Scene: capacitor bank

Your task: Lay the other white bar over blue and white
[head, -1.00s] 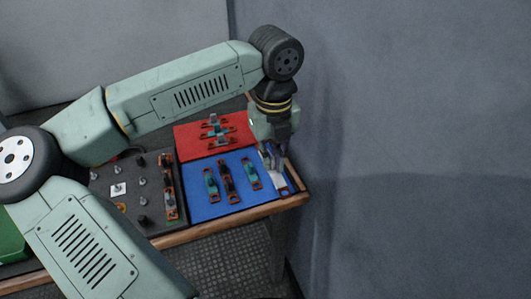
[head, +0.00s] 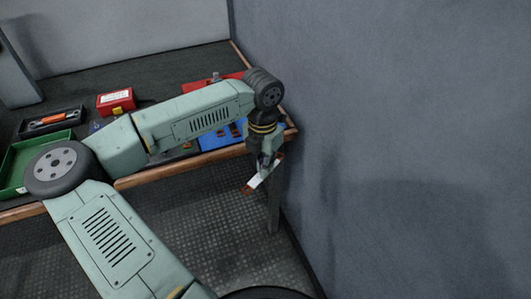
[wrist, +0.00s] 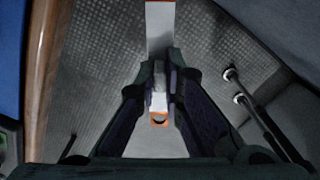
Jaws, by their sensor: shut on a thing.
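My gripper (head: 265,162) is shut on a white bar (head: 262,176) with copper-orange ends. It holds the bar in the air, just off the table's right front corner. In the wrist view the bar (wrist: 160,25) runs lengthwise between the fingers (wrist: 160,88), with a holed orange end nearest the camera. The blue mat (head: 211,139) lies on the table, mostly hidden by my arm. The panel with the terminals is largely hidden behind my arm, so I cannot make out the blue and white terminals.
The wooden table edge (wrist: 45,80) runs close to the left of my gripper, with floor below. A grey wall (head: 400,120) stands to the right. A red box (head: 115,101), a black tray (head: 50,121) and a green tray (head: 30,160) stand at the left.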

